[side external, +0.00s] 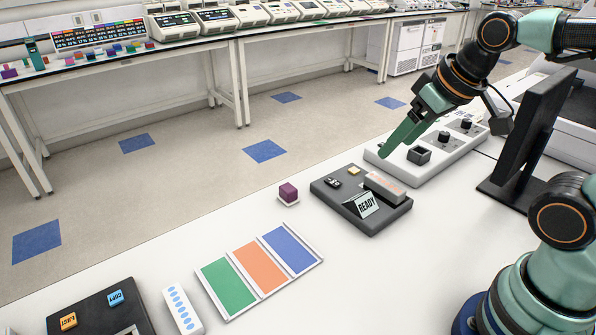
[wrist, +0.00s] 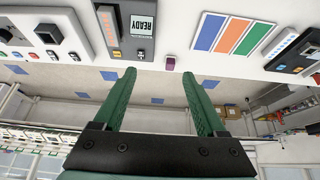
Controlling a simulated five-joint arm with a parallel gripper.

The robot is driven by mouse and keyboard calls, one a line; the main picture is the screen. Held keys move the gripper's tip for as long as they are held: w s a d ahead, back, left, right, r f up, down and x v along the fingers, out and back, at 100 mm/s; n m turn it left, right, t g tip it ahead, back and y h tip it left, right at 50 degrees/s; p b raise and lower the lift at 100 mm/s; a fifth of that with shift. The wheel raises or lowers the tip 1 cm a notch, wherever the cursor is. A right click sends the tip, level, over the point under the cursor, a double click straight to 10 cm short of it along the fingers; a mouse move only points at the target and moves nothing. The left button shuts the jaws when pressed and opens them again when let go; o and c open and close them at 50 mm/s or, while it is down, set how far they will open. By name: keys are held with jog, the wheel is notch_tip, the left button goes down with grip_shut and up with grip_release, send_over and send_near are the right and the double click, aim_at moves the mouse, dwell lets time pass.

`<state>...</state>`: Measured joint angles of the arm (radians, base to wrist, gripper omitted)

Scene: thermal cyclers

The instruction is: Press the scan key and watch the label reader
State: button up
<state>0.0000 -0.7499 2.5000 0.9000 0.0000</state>
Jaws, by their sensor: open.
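A dark box with a tilted READY sign (side external: 367,204), probably the label reader (side external: 341,212), stands on the white bench. Its top carries a small black key with white marks (side external: 332,183), a pale yellow key (side external: 354,170) and a light bar with orange marks (side external: 384,187). I cannot read which key is the scan key. The box also shows upside down in the wrist view (wrist: 113,38). My gripper (wrist: 158,74) is open and empty, its two green fingers apart. In the side view, its fingertips (side external: 384,152) are above the bench, behind and right of the box.
A light control panel with knobs (side external: 462,152) lies close beside the fingers. A purple cube (side external: 288,192), a green-orange-blue tray (side external: 322,261), a white strip with blue ovals (side external: 183,311) and a dark keypad (side external: 92,316) lie leftward. A black monitor (side external: 535,130) stands at right.

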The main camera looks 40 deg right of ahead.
grip_shut()
dwell(1.9)
